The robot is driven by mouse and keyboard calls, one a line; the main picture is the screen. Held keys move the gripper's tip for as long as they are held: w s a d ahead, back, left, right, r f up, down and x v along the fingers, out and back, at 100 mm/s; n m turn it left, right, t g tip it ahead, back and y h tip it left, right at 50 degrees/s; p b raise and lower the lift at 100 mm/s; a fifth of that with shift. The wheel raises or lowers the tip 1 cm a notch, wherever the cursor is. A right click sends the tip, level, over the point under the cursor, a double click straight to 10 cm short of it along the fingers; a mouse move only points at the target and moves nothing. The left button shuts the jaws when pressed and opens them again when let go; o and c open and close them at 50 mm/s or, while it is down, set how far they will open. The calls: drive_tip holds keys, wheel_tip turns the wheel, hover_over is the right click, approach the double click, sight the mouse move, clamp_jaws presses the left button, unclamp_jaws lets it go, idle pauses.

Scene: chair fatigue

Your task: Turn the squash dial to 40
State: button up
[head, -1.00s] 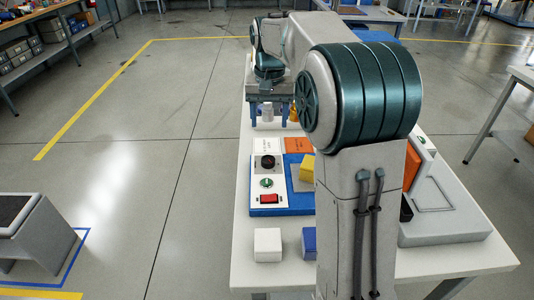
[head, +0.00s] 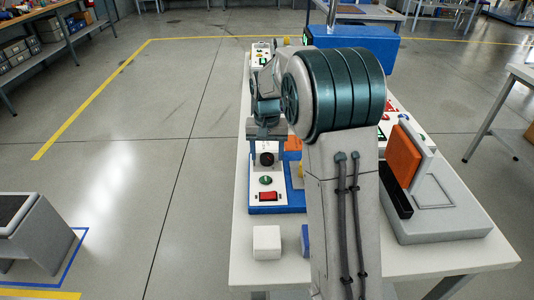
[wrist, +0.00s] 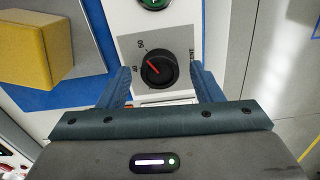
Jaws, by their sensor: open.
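The dial (wrist: 158,70) is a black round knob with a red pointer line on a grey plate with printed marks. In the wrist view the pointer slants to the upper left, near small printed numbers that are hard to read. In the head view the dial (head: 267,159) is at the far end of a white panel on a blue base. My gripper (wrist: 160,74) is open, with one blue finger on each side of the dial and a visible gap to it. It also shows in the head view (head: 268,148), over the far end of the panel.
A green button (head: 265,181) and a red switch (head: 268,197) sit on the same panel. A yellow block (wrist: 40,48) stands beside it. A white cube (head: 267,242) and a blue block (head: 305,242) are nearer. A grey fixture with an orange pad (head: 403,157) is at right.

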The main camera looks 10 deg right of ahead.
drive_tip(key=shift+f, duration=0.3)
drive_tip(key=c, duration=1)
drive_tip(key=shift+r+n, duration=0.1)
drive_tip(key=shift+n, duration=0.2)
drive_tip(key=n+p, duration=0.1)
drive_tip(key=n, duration=0.4)
drive_tip(key=n+p, duration=0.1)
drive_tip(key=n, duration=0.5)
drive_tip(key=shift+p, duration=0.3)
